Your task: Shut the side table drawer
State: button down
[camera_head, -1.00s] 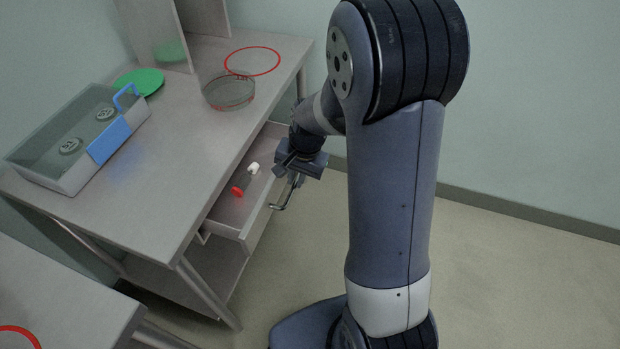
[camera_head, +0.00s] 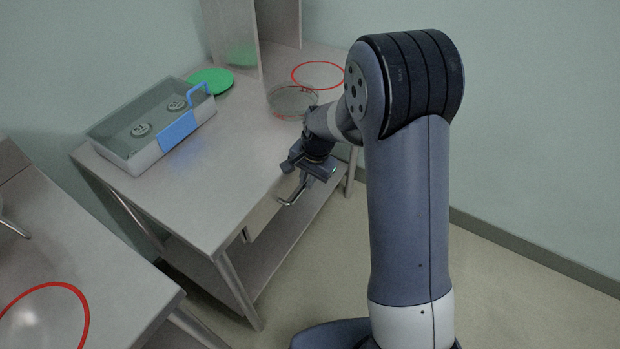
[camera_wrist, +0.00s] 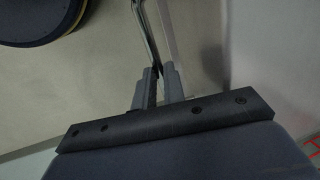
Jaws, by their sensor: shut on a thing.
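The side table (camera_head: 215,185) is a grey steel table with a drawer in its right side. The drawer's front (camera_head: 264,219) now sits close to the table's edge, and its inside is hidden under the tabletop. I cannot tell if it is fully flush. My gripper (camera_head: 302,181) is at the drawer front, shut on the bent metal handle (camera_head: 289,201). In the wrist view the handle bar (camera_wrist: 145,38) runs up from between my gripper's fingers (camera_wrist: 158,88).
On the tabletop stand a grey bin (camera_head: 148,163) with a blue handle, a green plate (camera_head: 211,81), a glass bowl (camera_head: 291,102) and a red ring (camera_head: 319,64). A second table (camera_head: 110,275) with another red ring (camera_head: 84,312) is at lower left. Floor at right is clear.

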jog(key=shift+w+a, duration=0.15)
jog(key=c, duration=1.5)
grip_release()
jog(key=shift+a, duration=0.1)
jog(key=r, duration=0.3)
jog(key=d+r, duration=0.1)
jog(key=r, duration=0.3)
jog(key=s+r+p, duration=0.1)
jog(key=r, duration=0.2)
jog(key=shift+s+d+r, duration=0.1)
jog(key=shift+d+r, duration=0.25)
jog(key=shift+f, duration=0.15)
jog(key=f, duration=0.3)
jog(key=a+f, duration=0.1)
jog(key=f, duration=0.3)
jog(key=w+f+b, duration=0.1)
jog(key=f, duration=0.2)
jog(key=shift+a+f, duration=0.2)
jog(key=shift+a, duration=0.05)
jog(key=shift+s+d, duration=0.45)
jog(key=shift+d, duration=0.25)
